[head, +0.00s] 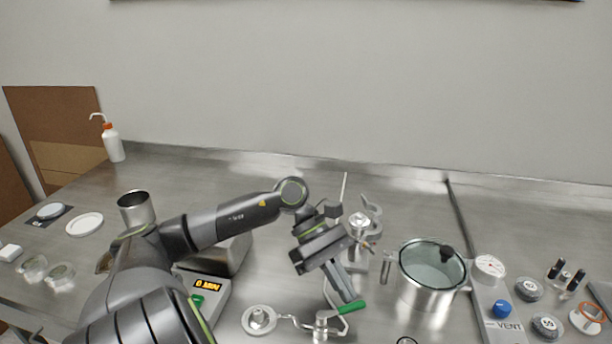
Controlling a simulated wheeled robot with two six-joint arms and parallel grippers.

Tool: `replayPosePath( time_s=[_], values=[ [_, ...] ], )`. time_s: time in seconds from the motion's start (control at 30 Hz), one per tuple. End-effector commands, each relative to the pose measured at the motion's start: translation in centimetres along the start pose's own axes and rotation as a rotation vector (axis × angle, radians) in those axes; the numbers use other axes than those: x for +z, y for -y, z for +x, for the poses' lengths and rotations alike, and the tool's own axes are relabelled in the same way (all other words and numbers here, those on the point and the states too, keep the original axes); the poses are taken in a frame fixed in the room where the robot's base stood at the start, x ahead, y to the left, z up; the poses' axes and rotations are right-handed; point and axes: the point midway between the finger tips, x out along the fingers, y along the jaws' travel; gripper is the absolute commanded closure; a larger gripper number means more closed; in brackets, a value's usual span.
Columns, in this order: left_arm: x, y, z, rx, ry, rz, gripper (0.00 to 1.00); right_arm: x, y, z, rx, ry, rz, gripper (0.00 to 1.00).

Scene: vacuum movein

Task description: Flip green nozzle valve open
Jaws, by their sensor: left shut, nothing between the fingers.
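The green nozzle valve handle (352,307) sits on a small metal valve body (322,325) at the bottom centre of the head view. The handle points to the right and slightly up. My left gripper (347,286) comes in from the left and hangs just above the green handle, fingers pointing down. Its fingers are shut with nothing between them. The fingertips are close to the handle; I cannot tell whether they touch it. My right gripper is not in view.
A lidded steel pot (430,290) stands right of the gripper. A clamp stand (362,225) is behind it. A scale (205,290) is at left. A vent panel with a blue knob (499,309) and weights (529,290) lie at right.

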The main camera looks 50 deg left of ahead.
Motion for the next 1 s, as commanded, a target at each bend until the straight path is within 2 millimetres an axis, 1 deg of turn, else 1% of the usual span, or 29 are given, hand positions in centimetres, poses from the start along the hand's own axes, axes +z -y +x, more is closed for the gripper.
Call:
replayPosePath(
  time_s=[0.17,0.43,0.8,0.87,1.0],
  values=[
    [0.0,0.3,-0.1,0.000,0.000,-0.001,1.00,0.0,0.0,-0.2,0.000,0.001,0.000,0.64],
    [-0.2,1.5,-0.3,-0.001,-0.002,-0.001,1.00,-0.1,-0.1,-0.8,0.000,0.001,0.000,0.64],
    [-0.3,1.6,-0.3,-0.001,0.000,0.000,1.00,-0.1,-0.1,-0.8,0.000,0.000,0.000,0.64],
    [-0.3,1.6,-0.5,-0.001,-0.001,-0.001,1.00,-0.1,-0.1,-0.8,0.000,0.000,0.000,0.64],
    [-0.4,1.6,-1.6,-0.001,-0.004,-0.002,1.00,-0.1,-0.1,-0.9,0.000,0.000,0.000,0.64]
  ],
)
